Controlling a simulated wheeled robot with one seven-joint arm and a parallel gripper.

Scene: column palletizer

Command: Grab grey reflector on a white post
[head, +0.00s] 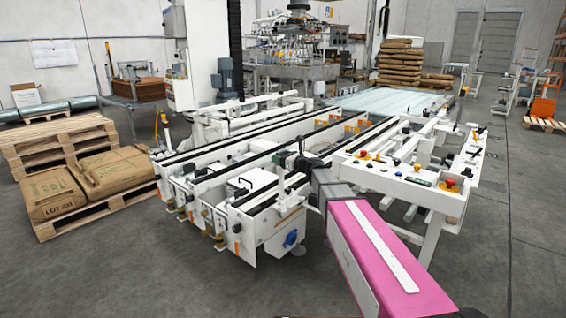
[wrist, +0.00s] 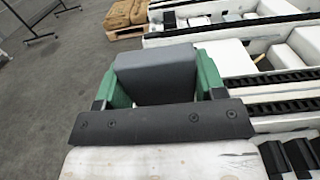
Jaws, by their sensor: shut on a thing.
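The grey reflector (wrist: 155,76) shows in the wrist view as a plain grey block with a smooth face. My gripper (wrist: 160,62) has its two green fingers on either side of it, shut on it. The white post is not clearly made out; the block and fingers cover what lies behind them. In the head view my gripper (head: 297,161) is low over the white conveyor frame, at the end of my pink arm. The reflector cannot be told apart there.
The white conveyor (head: 215,170) with black rails lies around my gripper. A control panel (head: 405,175) with red buttons stands close on the right. Brown sacks (head: 115,172) lie on a pallet at left. Open grey floor lies at front left.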

